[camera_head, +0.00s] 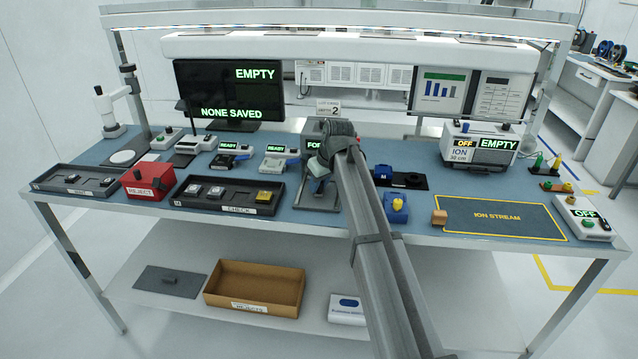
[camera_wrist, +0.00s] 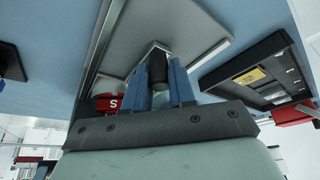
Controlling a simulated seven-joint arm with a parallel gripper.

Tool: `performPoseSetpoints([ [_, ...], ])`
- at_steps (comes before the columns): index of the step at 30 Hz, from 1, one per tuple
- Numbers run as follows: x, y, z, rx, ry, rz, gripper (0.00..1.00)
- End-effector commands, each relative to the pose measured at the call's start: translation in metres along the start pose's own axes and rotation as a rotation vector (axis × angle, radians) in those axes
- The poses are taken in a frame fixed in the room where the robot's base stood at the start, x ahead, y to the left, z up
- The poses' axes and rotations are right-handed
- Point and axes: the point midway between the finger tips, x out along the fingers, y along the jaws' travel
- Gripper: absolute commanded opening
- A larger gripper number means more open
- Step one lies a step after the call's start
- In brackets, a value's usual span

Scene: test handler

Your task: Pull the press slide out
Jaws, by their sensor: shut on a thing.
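The press (camera_head: 313,128) stands mid-table, with a partly covered sign starting "FOR", and my arm hides much of it. A grey plate (camera_head: 304,203) extends from its front; I cannot tell how much of it is the slide. In the wrist view, a grey plate (camera_wrist: 160,22) lies beyond my fingers, with a dark round handle (camera_wrist: 157,70) on a metal bracket. My gripper (camera_wrist: 157,88) is shut on the handle, one blue finger on each side. In the head view, my gripper (camera_head: 317,186) is low over the plate.
A black tray (camera_head: 222,208) with small parts stands close left of the plate; it also shows in the wrist view (camera_wrist: 240,75). A red reject box (camera_head: 148,180) is further left. A blue block (camera_head: 396,208) and dark pad (camera_head: 412,181) stand right of my arm.

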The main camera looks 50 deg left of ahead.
Motion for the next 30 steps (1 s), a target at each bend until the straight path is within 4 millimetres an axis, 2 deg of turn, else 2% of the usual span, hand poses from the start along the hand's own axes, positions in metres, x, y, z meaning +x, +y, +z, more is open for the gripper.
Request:
performPoseSetpoints([
  [6, 0.000, -0.001, 0.001, 0.000, 0.000, 0.000, 0.00],
  [10, -0.003, -0.009, 0.009, -0.001, 0.000, 0.000, 0.00],
  [14, -0.010, -0.027, 0.027, -0.001, 0.000, -0.001, 0.00],
  [18, -0.020, -0.054, 0.052, -0.001, -0.001, -0.002, 0.00],
  [22, -0.027, -0.072, 0.068, -0.001, -0.001, -0.001, 0.00],
  [30, -0.028, -0.074, 0.069, 0.000, -0.001, 0.000, 0.00],
])
